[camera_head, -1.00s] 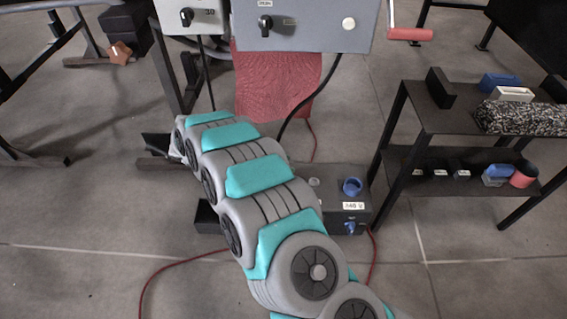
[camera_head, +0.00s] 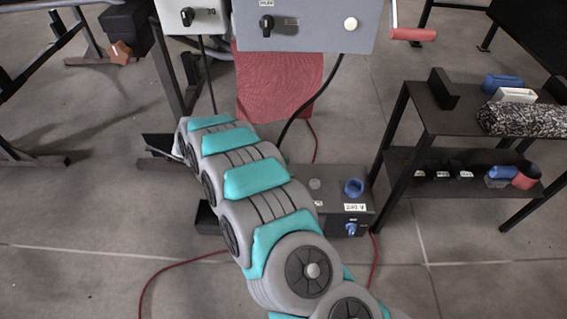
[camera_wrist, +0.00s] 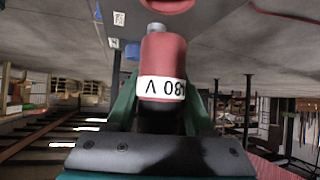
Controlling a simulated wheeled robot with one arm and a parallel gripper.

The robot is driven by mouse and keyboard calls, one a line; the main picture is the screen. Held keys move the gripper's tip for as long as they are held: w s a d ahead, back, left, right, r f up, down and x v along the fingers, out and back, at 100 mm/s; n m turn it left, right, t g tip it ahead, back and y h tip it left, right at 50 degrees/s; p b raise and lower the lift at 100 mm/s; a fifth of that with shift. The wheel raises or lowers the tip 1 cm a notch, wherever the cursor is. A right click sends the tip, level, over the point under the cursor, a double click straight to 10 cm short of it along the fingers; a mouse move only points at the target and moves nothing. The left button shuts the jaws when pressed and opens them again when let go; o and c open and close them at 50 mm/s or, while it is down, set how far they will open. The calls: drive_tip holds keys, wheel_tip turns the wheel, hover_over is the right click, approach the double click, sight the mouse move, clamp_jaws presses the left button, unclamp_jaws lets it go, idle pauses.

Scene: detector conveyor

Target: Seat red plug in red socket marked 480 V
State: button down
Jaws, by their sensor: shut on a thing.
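The red plug (camera_wrist: 165,60) shows in the wrist view with a white label, upside down, partly cut off, reading about "80 V". My gripper (camera_wrist: 162,108) is shut on it, with green fingers on both sides. A grey metal tip shows at the plug's far end. A red round thing (camera_wrist: 168,5), cut by the top edge, lies just beyond the plug; I cannot tell whether it is the red socket. The plug is apart from it in the picture. In the head view my arm hides the gripper and plug, and no red socket shows.
A dark box (camera_head: 338,174) on the floor carries a blue socket (camera_head: 353,188), a white label and a blue switch (camera_head: 351,229). A grey control panel (camera_head: 330,25) hangs above. A black shelf (camera_head: 420,122) stands right. Red cable (camera_head: 160,270) crosses the floor.

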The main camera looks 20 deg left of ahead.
drive_tip(key=shift+f+b, duration=0.55)
drive_tip(key=shift+f, duration=1.25)
drive_tip(key=shift+f+b, duration=1.3)
drive_tip(key=shift+f, duration=0.8)
idle(0.8)
drive_tip(key=shift+c, duration=1)
unclamp_jaws()
drive_tip(key=shift+a+r, duration=0.1)
drive_tip(key=v, duration=0.7)
drive_tip(key=shift+s+a+r, duration=0.1)
drive_tip(key=shift+a, duration=0.05)
drive_tip(key=shift+s, duration=0.15)
